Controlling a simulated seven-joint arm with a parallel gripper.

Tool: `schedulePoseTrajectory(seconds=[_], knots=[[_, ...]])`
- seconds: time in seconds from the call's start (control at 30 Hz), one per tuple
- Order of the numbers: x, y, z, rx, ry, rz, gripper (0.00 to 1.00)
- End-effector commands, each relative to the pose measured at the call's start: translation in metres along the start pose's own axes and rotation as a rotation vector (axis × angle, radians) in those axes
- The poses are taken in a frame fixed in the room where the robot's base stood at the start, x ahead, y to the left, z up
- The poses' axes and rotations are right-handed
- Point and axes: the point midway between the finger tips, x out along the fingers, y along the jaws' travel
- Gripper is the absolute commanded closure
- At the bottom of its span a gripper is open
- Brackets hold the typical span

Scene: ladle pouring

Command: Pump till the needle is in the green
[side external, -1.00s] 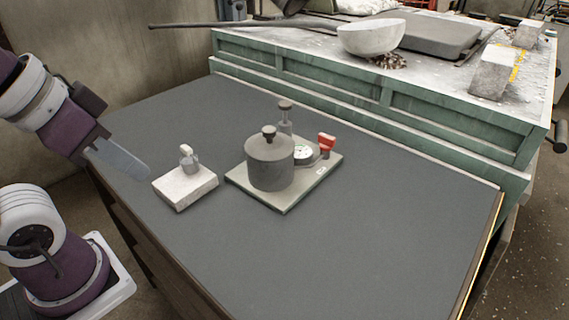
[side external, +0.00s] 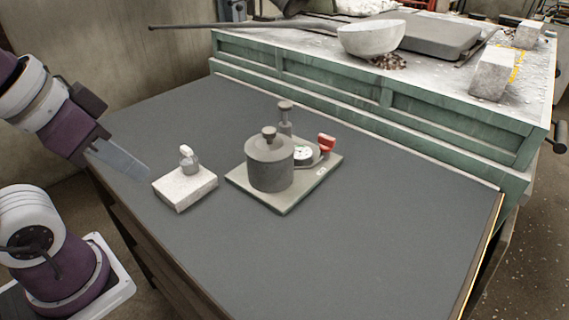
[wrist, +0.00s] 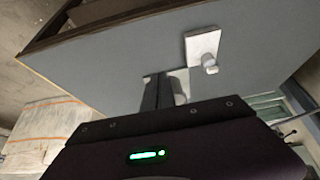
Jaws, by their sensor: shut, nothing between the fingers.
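The pump unit stands on a grey-green base plate (side external: 283,206) in the middle of the table. It has a dark grey cylinder (side external: 270,172) with a knob on top, and a thinner post with a dark knob (side external: 285,106) behind it. A small white-faced gauge (side external: 303,154) sits beside the cylinder; its needle and colours are too small to read. A red handle (side external: 326,143) stands at the right of the plate. My gripper (side external: 147,174) is shut and empty at the table's left edge, apart from the pump. In the wrist view its fingers (wrist: 160,78) point toward the table.
A white block (side external: 186,190) with a small grey and white fitting stands between my gripper and the pump; it also shows in the wrist view (wrist: 201,45). A green bench (side external: 330,95) with a bowl (side external: 371,38) stands behind. The table's front and right are clear.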

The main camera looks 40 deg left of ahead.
Motion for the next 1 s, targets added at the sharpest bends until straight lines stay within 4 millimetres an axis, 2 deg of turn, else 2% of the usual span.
schedulePoseTrajectory(seconds=[0.07,0.17,0.37,0.5,0.57,0.7,0.83,0.9,1.0], knots=[[0.0,0.0,-0.004,-0.011,0.003,0.002,1.0],[-0.001,-0.001,-0.028,-0.07,0.017,0.012,1.0],[0.009,-0.011,-0.121,-0.319,0.078,0.034,1.0],[0.028,-0.022,-0.189,-0.499,0.13,0.034,1.0],[0.039,-0.028,-0.216,-0.572,0.155,0.031,1.0],[0.071,-0.04,-0.276,-0.73,0.217,0.019,1.0],[0.101,-0.048,-0.319,-0.842,0.277,0.009,1.0],[0.114,-0.051,-0.336,-0.884,0.304,0.006,1.0],[0.126,-0.053,-0.351,-0.921,0.33,0.005,1.0]])
